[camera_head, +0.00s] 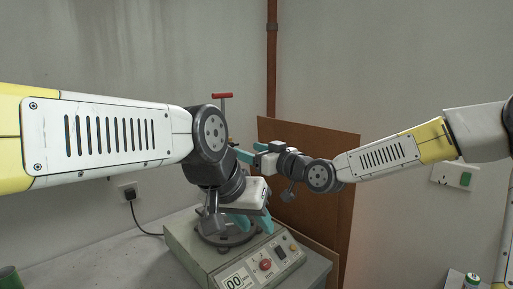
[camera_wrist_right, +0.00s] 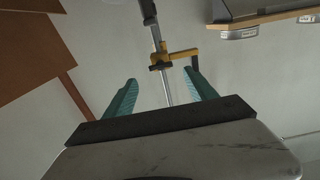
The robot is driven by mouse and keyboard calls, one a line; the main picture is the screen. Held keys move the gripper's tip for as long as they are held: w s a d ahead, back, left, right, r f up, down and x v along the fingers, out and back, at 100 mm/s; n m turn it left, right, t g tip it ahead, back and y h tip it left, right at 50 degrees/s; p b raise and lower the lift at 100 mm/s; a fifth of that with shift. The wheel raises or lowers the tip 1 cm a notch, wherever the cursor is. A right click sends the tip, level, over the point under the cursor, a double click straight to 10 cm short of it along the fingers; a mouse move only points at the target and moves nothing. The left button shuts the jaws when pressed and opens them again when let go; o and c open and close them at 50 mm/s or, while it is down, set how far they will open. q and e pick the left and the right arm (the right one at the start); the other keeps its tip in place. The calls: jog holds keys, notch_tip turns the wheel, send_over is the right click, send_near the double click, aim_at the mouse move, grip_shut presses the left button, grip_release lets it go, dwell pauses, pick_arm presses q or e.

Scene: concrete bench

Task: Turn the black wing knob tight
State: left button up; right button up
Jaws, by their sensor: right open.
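In the right wrist view, a yellow clamp (camera_wrist_right: 174,58) sits on a bright metal post (camera_wrist_right: 155,32). A small dark piece (camera_wrist_right: 195,63) at the clamp's right end may be the black wing knob; its shape is unclear. My right gripper (camera_head: 250,151) is open, its teal fingers pointing toward the post; they also show in the wrist view (camera_wrist_right: 160,87), apart, with the clamp beyond and between their tips. My left gripper (camera_head: 252,223) points down over the machine's round plate (camera_head: 222,238), its fingers apart. My left arm hides most of the post and clamp in the head view.
The grey machine (camera_head: 185,245) has a front panel with a red button (camera_head: 265,265) and a display. A red T-handle (camera_head: 222,96) rises behind my left arm. A brown board (camera_head: 340,190) leans on the wall.

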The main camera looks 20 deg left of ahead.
jog(key=x, duration=0.6)
jog(key=shift+a, duration=0.25)
jog(key=shift+w+f, duration=0.1)
jog(key=c, duration=1.4)
